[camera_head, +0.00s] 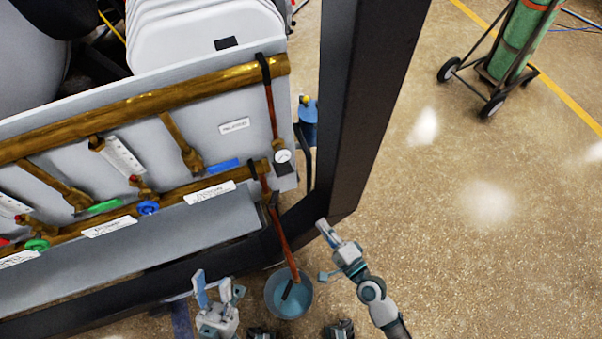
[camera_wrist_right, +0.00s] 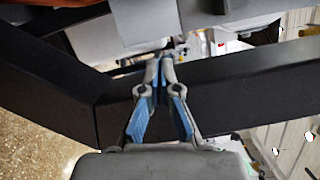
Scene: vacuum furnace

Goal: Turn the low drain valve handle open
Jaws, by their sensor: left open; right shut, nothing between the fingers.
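A copper-red drain pipe (camera_head: 280,232) runs down from the brass manifold into a bucket (camera_head: 288,297) on the floor. A small dark fitting sits on this pipe near its top. I cannot tell for sure which part is the low drain valve handle. My left gripper (camera_head: 217,287) is open and empty, left of the bucket and in front of the black frame. My right gripper (camera_head: 321,225) is shut and empty, right of the pipe and apart from it, close to the black post. In the right wrist view its fingers (camera_wrist_right: 164,70) meet in front of a black beam.
A thick black frame post (camera_head: 352,110) and a low beam stand between my arms and the grey panel. The panel carries a brass pipe (camera_head: 150,105) and several coloured valve handles. A green gas cylinder (camera_head: 522,40) on a cart stands far right.

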